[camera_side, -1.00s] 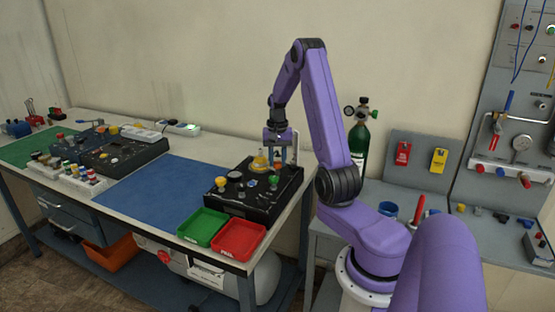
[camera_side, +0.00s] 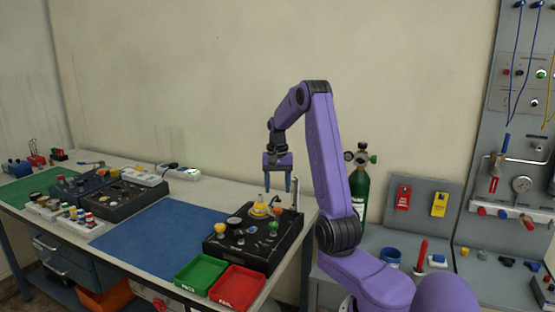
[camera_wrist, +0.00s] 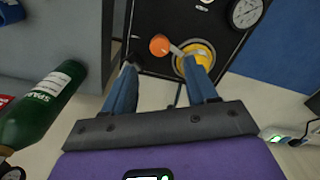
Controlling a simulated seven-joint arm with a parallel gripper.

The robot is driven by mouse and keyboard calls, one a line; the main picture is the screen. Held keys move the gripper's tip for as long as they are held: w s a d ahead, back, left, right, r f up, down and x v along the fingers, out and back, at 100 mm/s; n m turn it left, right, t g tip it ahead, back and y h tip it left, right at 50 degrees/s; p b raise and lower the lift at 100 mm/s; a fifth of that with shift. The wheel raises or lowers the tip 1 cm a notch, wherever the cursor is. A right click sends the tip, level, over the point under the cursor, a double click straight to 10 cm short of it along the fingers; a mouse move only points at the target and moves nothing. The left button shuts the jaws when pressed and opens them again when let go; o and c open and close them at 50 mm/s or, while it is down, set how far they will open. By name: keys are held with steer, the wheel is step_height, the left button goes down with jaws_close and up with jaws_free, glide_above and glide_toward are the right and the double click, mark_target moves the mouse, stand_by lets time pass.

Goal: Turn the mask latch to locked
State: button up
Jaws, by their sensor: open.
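The black trainer box (camera_side: 226,247) sits at the right end of the bench. On its top stands a yellow round fitting (camera_side: 260,209) with an orange knob (camera_side: 278,212) beside it. In the wrist view a short grey lever (camera_wrist: 175,49) runs between the orange knob (camera_wrist: 159,45) and the yellow fitting (camera_wrist: 199,58). I take this lever to be the mask latch, but no label is readable. My gripper (camera_side: 277,190) points down above these parts, open and empty. In the wrist view its fingertips (camera_wrist: 160,67) are spread near the knob and the fitting, and one overlaps the fitting.
A green tray (camera_side: 201,272) and a red tray (camera_side: 238,288) sit at the box's front. Dials and other knobs crowd the box top. A blue mat (camera_side: 155,236) is clear to the left. A green cylinder (camera_side: 359,190) stands behind my arm.

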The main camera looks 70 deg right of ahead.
step_height(320, 180, up, 10)
steer(key=shift+r, duration=0.15)
stand_by(0.6)
steer(key=w+a+f+n, duration=0.1)
steer(key=a+n, duration=0.5)
steer(key=a, duration=0.8)
steer(key=w+a+f+n, duration=0.15)
steer(key=a+n, duration=0.35)
steer(key=a, duration=0.8)
steer(key=s+a+f+n, duration=0.3)
steer(key=s+a+n, duration=0.5)
steer(key=s+a, duration=0.3)
steer(key=s+a+f+n, duration=0.1)
steer(key=s+n, duration=0.2)
steer(key=s, duration=0.3)
steer(key=s+f+n, duration=0.2)
steer(key=s+n, duration=0.1)
steer(key=s, duration=0.4)
steer(key=shift+a+f, duration=0.3)
steer(key=shift+a, duration=0.1)
